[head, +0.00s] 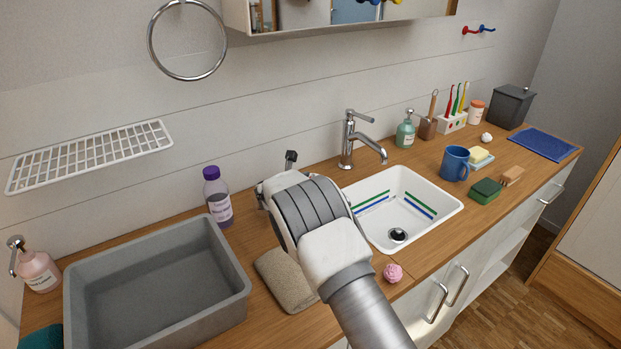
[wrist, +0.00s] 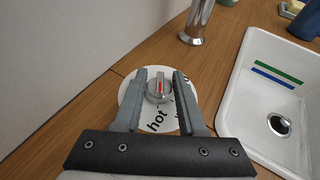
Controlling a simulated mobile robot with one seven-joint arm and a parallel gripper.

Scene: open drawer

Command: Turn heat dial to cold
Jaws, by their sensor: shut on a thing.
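The heat dial is a round grey knob (wrist: 159,91) with a red mark on its top, set on a white disc (wrist: 150,119). In the wrist view the word "hot" shows on the disc's near side. More lettering beside my right finger is partly covered, and I cannot read "cold". My gripper (wrist: 159,75) is shut on the knob, one finger on each side. The red mark runs roughly up and down in the wrist view. In the head view my arm hides the dial and most of the gripper.
A white sink (head: 410,190) and chrome tap (head: 349,140) are just right of my arm. A grey basin (head: 150,290), a purple-capped bottle (head: 217,198) and a beige folded cloth (head: 284,280) are to the left. A pink ball (head: 393,272) lies near the counter's front edge.

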